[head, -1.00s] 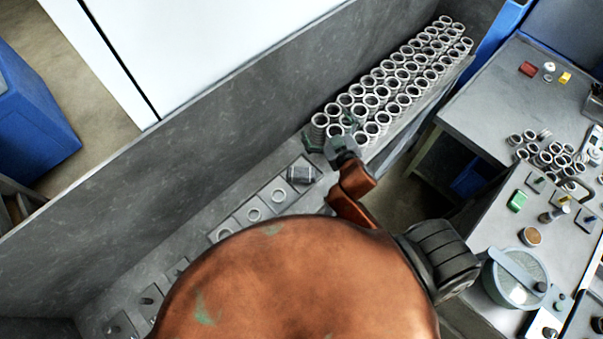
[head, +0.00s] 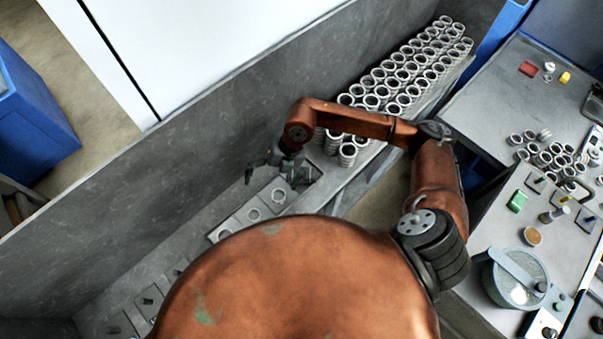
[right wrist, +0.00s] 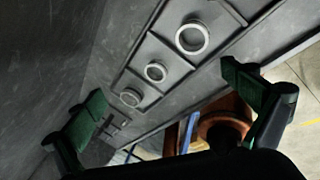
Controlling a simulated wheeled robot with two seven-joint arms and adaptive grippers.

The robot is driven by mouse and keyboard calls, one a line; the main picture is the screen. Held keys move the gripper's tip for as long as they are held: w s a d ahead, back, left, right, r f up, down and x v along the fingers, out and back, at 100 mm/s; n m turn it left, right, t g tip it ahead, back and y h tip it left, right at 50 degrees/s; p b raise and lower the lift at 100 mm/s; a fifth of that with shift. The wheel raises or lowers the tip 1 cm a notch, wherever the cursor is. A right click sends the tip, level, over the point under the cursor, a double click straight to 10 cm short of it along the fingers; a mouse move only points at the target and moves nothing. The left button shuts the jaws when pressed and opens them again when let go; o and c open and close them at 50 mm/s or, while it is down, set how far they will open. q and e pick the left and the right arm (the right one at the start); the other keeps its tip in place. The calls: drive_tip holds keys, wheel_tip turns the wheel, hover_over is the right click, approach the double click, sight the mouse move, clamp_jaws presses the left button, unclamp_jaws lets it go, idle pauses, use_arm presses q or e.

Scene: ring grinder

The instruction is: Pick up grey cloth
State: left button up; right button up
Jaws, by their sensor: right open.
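My right gripper (head: 272,176) is open and empty over the grey bench, above the upper end of a row of square plates. In the right wrist view the open gripper (right wrist: 165,100) has its two green fingers wide apart with nothing between them. No grey cloth can be made out with certainty. The spot at the end of the row where a small dark grey piece lay is largely covered by the gripper. My left gripper is not in view.
Plates with light rings (head: 279,195) lie below the gripper; rings (right wrist: 192,37) also show in the right wrist view. Many stacked rings (head: 420,60) stand behind. A tall grey wall (head: 200,150) runs along the bench. A cluttered table (head: 490,90) stands at the right.

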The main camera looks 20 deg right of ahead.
drive_tip(key=w+d+h, duration=0.1)
drive_tip(key=d, duration=0.2)
drive_tip(key=w+d+m+h, duration=0.1)
drive_tip(key=d+h, duration=0.1)
drive_tip(key=d, duration=0.2)
drive_tip(key=w+d+f+h, duration=0.1)
drive_tip(key=d, duration=0.3)
drive_tip(key=shift+w+d+f+h, duration=0.1)
drive_tip(key=shift+w+h, duration=0.05)
drive_tip(key=shift+h, duration=0.25)
drive_tip(key=shift+d+f+p, duration=0.15)
drive_tip(key=shift+d+f, duration=0.1)
drive_tip(key=shift+f, duration=0.3)
drive_tip(key=shift+d+f+p, duration=0.15)
drive_tip(key=shift+d+f, duration=0.05)
drive_tip(key=shift+f, duration=0.35)
drive_tip(key=f, duration=0.1)
drive_tip(key=f+p, duration=0.1)
drive_tip(key=f, duration=0.3)
drive_tip(key=shift+s+a+p, duration=0.1)
drive_tip(key=shift+s+p, duration=0.15)
drive_tip(key=shift+p, duration=0.15)
drive_tip(key=shift+f, duration=0.3)
drive_tip(key=shift+c, duration=0.4)
drive_tip(key=c, duration=1.1)
drive_tip(key=shift+r, duration=0.15)
